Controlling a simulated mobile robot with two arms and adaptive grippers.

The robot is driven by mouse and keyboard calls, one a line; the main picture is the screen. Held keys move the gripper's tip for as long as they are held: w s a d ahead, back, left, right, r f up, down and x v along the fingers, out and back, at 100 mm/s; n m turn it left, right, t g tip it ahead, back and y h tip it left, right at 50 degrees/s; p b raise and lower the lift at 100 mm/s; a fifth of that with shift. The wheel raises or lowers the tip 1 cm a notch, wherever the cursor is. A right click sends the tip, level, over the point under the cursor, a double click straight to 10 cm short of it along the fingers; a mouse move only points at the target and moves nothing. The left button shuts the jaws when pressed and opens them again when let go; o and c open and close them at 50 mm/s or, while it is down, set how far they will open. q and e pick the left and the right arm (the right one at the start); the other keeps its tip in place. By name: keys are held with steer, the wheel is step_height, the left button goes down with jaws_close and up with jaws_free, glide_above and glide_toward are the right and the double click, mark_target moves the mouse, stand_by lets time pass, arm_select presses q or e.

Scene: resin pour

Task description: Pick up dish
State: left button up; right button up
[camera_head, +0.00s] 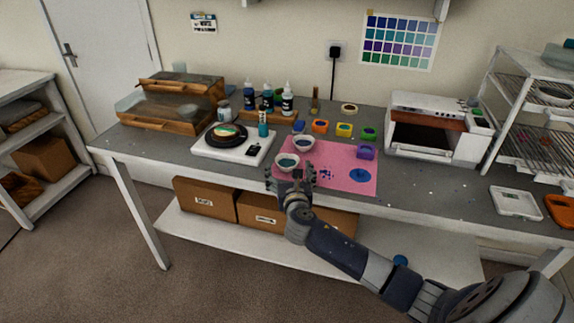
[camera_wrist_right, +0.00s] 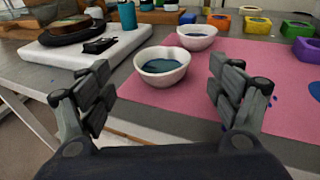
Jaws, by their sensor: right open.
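A small white dish (camera_head: 287,162) with dark teal liquid stands at the left edge of the pink mat (camera_head: 345,158). In the right wrist view the dish (camera_wrist_right: 163,77) is upright, ahead of and between my right gripper's fingers. A second white dish (camera_head: 303,143) stands just behind it; in the wrist view this second dish (camera_wrist_right: 197,43) is behind and to the right. My right gripper (camera_head: 292,178) is open and empty at the table's front edge; in the wrist view its fingers (camera_wrist_right: 162,97) are spread apart. My left gripper is not in view.
A white scale-like device (camera_head: 208,149) with a black round plate stands left of the mat. Bottles (camera_head: 287,103) stand behind it. Coloured moulds (camera_head: 344,130) line the back of the mat. A white oven-like box (camera_head: 426,126) stands to the right.

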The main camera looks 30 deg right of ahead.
mark_target(286, 156)
steer(key=shift+w+d, duration=0.4)
steer(key=shift+w, duration=0.15)
steer(key=shift+x, duration=1.9)
steer(key=shift+f, duration=0.1)
steer(key=c, duration=1.2)
